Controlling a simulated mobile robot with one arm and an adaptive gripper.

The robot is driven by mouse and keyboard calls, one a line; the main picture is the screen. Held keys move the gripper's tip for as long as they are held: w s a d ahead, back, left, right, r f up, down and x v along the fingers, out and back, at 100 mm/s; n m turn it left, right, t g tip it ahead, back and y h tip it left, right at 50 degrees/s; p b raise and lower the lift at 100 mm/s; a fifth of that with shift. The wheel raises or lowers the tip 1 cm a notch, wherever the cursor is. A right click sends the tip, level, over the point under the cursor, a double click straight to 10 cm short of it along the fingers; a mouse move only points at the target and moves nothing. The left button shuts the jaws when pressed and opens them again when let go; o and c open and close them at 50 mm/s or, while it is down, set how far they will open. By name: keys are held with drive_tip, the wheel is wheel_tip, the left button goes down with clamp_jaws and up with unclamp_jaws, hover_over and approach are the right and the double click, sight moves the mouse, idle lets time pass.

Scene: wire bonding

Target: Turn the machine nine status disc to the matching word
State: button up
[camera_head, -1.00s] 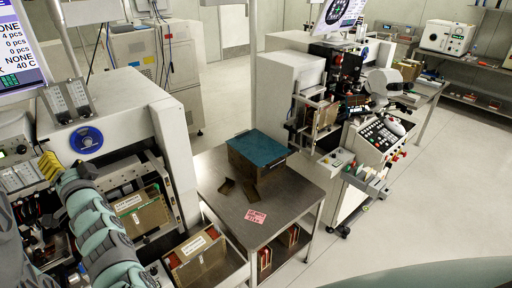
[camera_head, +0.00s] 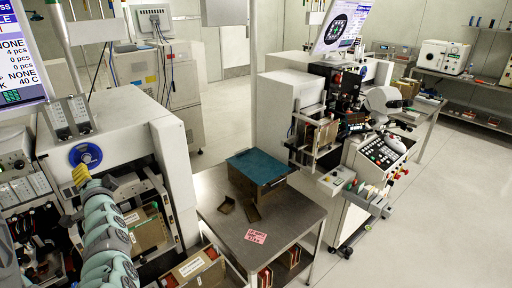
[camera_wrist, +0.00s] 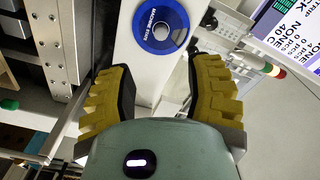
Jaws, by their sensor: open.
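The machine nine status disc (camera_head: 85,155) is a round blue disc with a pale centre on the white front of the left machine (camera_head: 120,137). My gripper (camera_head: 80,173) is just below the disc in the head view. In the wrist view my gripper (camera_wrist: 160,85) has its yellow fingers spread wide, with nothing between them. The disc lies ahead of the fingertips, apart from them.
A screen (camera_head: 20,60) stands above the machine at left. Two small grey devices (camera_head: 68,117) sit on the machine's top. A metal table (camera_head: 215,195) with a teal-topped box (camera_head: 257,166) and a pink label stands to the right. Open floor lies further right.

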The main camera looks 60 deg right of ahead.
sight(87, 160)
drive_tip(key=x, duration=0.6)
drive_tip(key=shift+b, duration=0.35)
drive_tip(key=shift+w+d+f+b, duration=0.25)
drive_tip(key=shift+w+b, duration=0.25)
drive_tip(key=shift+b, duration=0.35)
drive_tip(key=b+x, duration=0.3)
drive_tip(key=b, duration=0.2)
drive_tip(key=shift+w, duration=0.1)
drive_tip(key=shift+w+d+r+b, duration=0.2)
drive_tip(key=shift+w+b, duration=0.25)
drive_tip(key=shift+b, duration=0.3)
drive_tip(key=shift+a, duration=0.1)
clamp_jaws()
